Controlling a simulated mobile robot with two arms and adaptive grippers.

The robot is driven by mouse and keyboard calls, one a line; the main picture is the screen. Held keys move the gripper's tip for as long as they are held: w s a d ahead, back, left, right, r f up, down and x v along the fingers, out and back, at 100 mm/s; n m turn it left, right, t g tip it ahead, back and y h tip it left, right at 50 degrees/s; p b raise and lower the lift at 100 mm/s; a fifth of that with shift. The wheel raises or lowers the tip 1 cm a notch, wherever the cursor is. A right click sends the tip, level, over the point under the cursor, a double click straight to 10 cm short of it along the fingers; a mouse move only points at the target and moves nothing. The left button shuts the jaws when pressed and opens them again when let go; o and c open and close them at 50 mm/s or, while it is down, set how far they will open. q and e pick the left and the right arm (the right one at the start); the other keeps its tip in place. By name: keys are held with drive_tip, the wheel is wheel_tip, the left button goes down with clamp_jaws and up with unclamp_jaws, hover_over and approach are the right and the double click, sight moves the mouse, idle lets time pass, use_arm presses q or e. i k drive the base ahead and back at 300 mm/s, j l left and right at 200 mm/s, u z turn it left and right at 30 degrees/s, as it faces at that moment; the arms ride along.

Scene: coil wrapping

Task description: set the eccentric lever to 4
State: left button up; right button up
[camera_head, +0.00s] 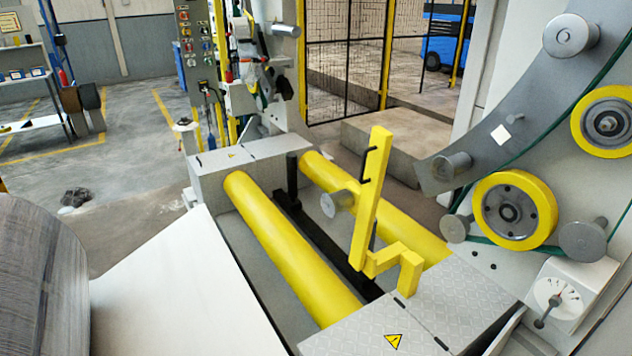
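A small grey lever (546,312) sits on a white dial plate (549,288) at the lower right. The plate is on a light box-shaped housing beside the wrapping machine. The lever's knobbed end points down and to the left. A thin pointer and scale marks show on the dial's upper part, but the numbers are too small to read, so I cannot tell the setting. Neither of my grippers is in view.
Two yellow wheels (541,187) and grey rollers stand above the dial, with a dark green belt running past them. A yellow stepped bracket (373,200) stands left of the dial, near two long yellow rollers (284,243). A large coil (40,285) fills the lower left.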

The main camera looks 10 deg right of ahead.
sight(555, 300)
drive_tip(key=z, duration=1.9)
drive_tip(key=i+j+u, duration=0.1)
drive_tip(key=j+u, duration=0.35)
drive_tip(key=i+j+u, duration=0.15)
drive_tip(key=j+u, duration=0.3)
